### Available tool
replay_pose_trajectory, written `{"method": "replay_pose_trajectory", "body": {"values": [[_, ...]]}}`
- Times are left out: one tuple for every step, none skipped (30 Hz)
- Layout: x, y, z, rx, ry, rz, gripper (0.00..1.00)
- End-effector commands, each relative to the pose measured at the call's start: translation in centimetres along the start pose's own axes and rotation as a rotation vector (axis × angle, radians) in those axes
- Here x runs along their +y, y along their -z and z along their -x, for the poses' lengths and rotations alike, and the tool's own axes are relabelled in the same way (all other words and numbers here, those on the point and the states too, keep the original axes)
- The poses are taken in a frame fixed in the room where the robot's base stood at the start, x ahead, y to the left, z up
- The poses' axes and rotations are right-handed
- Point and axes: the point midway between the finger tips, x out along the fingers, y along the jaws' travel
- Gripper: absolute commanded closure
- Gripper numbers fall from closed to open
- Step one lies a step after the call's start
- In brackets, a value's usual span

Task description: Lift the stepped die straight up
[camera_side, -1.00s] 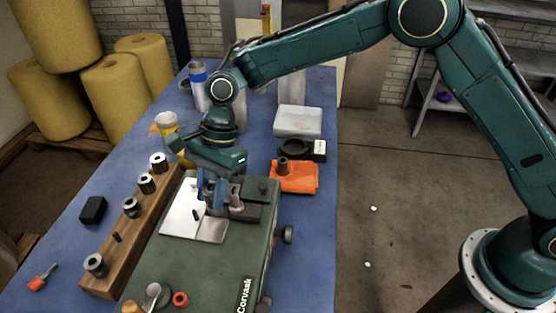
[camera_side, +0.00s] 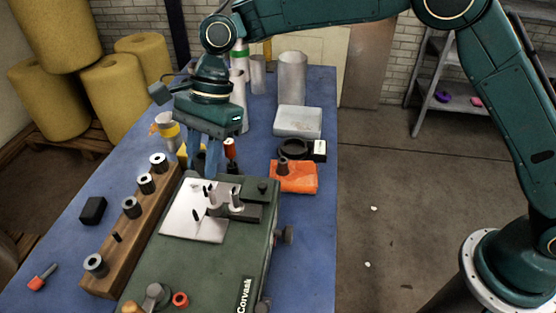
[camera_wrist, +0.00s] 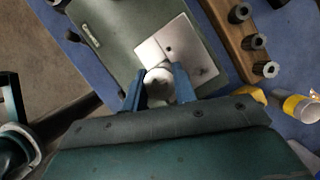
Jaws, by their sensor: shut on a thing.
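The stepped die (camera_wrist: 159,84) shows in the wrist view as a pale, round-topped piece between the two blue fingers. My gripper (camera_wrist: 160,90) is shut on it, one finger at each side. In the side view my gripper (camera_side: 206,165) points down above the far end of the green machine (camera_side: 200,258). The die is not clearly visible there among the fingers.
A wooden rack (camera_side: 115,250) with several ribbed dies stands left of the machine. An orange block (camera_side: 294,178), a black ring (camera_side: 294,150) and a pale box (camera_side: 298,121) lie to the right. Pipes and bottles stand behind. The air above the machine's near half is clear.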

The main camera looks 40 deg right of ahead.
Motion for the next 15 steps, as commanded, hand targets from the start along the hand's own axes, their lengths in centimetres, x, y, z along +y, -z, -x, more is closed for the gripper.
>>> {"method": "replay_pose_trajectory", "body": {"values": [[-0.06, -0.16, 0.5, 0.001, 0.003, 0.001, 1.0], [-0.04, -0.25, 0.71, 0.001, 0.002, 0.001, 1.0], [-0.04, -0.34, 0.93, 0.001, 0.002, 0.001, 1.0], [-0.03, -0.38, 1.06, 0.001, 0.002, 0.001, 1.0], [-0.02, -0.42, 1.16, 0.001, 0.002, 0.001, 1.0], [-0.01, -0.46, 1.25, 0.001, 0.002, 0.0, 1.0], [-0.01, -0.48, 1.29, 0.001, 0.002, 0.0, 1.0], [0.0, -0.49, 1.32, 0.001, 0.001, 0.0, 1.0], [0.01, -0.5, 1.33, 0.001, 0.001, 0.0, 1.0], [0.01, -0.5, 1.33, 0.001, 0.001, 0.0, 1.0], [0.01, -0.5, 1.33, 0.001, 0.001, 0.0, 1.0], [0.01, -0.5, 1.32, 0.001, 0.001, 0.0, 1.0], [0.01, -0.5, 1.32, 0.001, 0.001, 0.0, 1.0], [0.01, -0.5, 1.32, 0.001, 0.001, 0.0, 1.0], [0.01, -0.5, 1.31, 0.001, 0.001, 0.0, 1.0]]}}
